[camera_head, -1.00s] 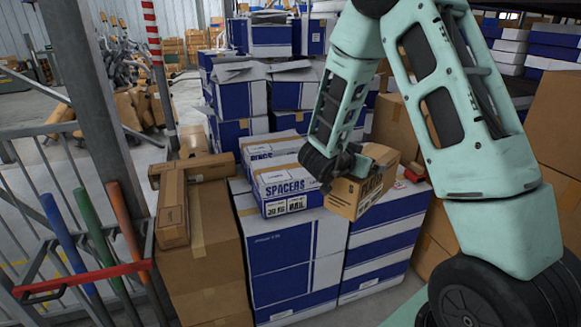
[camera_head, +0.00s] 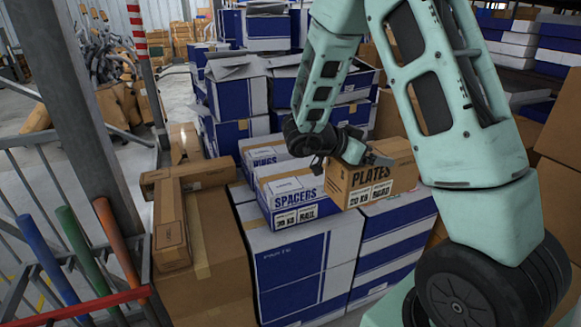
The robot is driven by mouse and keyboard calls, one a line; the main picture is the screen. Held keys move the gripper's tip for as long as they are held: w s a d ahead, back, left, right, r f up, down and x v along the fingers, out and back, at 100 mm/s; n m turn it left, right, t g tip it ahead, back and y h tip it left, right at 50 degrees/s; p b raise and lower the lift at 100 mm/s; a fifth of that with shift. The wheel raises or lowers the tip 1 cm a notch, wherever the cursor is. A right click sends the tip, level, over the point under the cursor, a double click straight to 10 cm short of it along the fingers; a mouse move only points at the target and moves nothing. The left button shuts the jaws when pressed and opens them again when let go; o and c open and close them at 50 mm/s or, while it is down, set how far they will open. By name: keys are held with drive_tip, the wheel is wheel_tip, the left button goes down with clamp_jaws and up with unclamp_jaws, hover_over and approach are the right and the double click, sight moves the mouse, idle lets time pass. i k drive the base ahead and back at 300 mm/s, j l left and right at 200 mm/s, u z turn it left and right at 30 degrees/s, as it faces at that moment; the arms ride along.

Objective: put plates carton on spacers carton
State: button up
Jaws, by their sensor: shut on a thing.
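The plates carton (camera_head: 372,181) is a brown box with dark "PLATES" lettering on its front. My gripper (camera_head: 352,158) is shut on the plates carton, at its upper left part. The spacers carton (camera_head: 292,194) is a white and blue box marked "SPACERS", just left of the plates carton. It stands on the stack of larger white and blue boxes. The plates carton is beside the spacers carton at about the same height. I cannot tell whether the plates carton touches the boxes below it.
A white and blue carton marked "RINGS" (camera_head: 264,154) stands behind the spacers carton. Small brown boxes (camera_head: 171,232) lie on a large brown box at the left. Larger blue and white boxes (camera_head: 236,95) are stacked behind. A grey post (camera_head: 92,110) and railing stand at the left.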

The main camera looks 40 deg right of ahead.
sight(300, 172)
drive_tip(key=i, duration=1.05)
